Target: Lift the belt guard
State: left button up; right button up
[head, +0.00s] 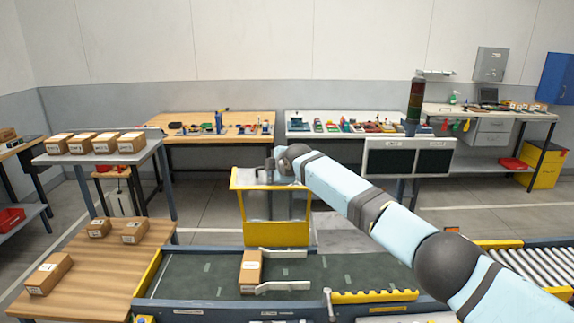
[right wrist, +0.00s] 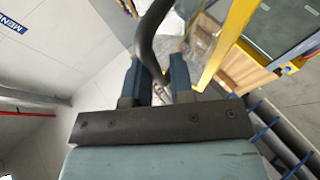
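The belt guard (head: 273,233) is a yellow frame around a clear panel. It stands upright at the far side of the dark conveyor belt, its top edge well above the belt. My right gripper (head: 270,172) is at the guard's top edge. In the right wrist view, a dark curved handle (right wrist: 147,45) runs between the two fingers of my right gripper (right wrist: 155,78), which appear closed on it. Part of the yellow frame (right wrist: 228,40) shows beside it. My left gripper is not in view.
A cardboard box (head: 250,272) sits on the belt (head: 195,275) between white guide rails (head: 283,287). A wooden table (head: 90,262) with boxes stands at left. Rollers (head: 527,257) lie at right. Workbenches (head: 215,125) line the back wall.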

jog(key=b+v, duration=0.2)
jog(key=v, duration=1)
jog(key=shift+s+d, duration=0.2)
jog(key=shift+s, duration=0.15)
jog(key=shift+r, duration=0.15)
